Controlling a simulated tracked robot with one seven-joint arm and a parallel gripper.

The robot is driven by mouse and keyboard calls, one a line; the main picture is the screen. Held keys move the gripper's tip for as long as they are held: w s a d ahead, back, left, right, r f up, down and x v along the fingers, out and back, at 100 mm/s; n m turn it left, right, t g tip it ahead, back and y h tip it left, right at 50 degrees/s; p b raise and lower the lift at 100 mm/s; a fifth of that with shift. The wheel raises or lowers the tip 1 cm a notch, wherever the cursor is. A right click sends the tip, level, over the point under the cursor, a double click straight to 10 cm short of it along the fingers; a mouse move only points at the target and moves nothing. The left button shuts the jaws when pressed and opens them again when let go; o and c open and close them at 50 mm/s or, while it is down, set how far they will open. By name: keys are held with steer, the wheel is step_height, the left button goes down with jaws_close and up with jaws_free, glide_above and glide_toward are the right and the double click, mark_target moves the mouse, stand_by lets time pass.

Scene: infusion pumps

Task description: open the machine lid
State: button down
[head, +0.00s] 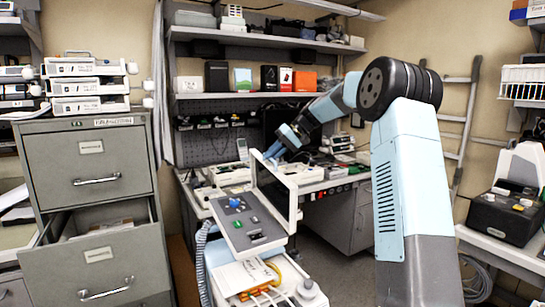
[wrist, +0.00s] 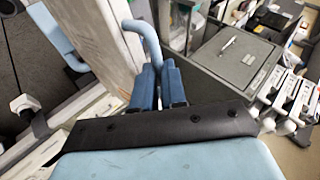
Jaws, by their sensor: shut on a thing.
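The machine (head: 240,222) stands at the centre of the head view, with a grey control panel carrying a blue knob and green buttons. Its lid (head: 275,192), a dark panel in a white frame, stands roughly upright behind the control panel. My gripper (head: 272,153) is at the lid's top edge. In the wrist view, my gripper's two blue fingers (wrist: 158,72) are close together on a curved light-blue handle (wrist: 146,36). The handle is beside a pale, worn slab (wrist: 100,35), which looks like the lid's edge. The fingers partly hide the handle.
A grey filing cabinet (head: 90,165) with an open drawer stands at the left, with white pumps (head: 88,85) stacked on top. A cluttered workbench (head: 310,180) lies behind the machine. A black device (head: 507,212) sits on a table at the right. Cables hang below the machine.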

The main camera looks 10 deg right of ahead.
steer(key=shift+d, duration=0.1)
steer(key=c, duration=1.2)
jaws_free()
steer(key=v, duration=1.3)
steer(key=shift+d+r, duration=0.2)
steer(key=shift+d, duration=0.05)
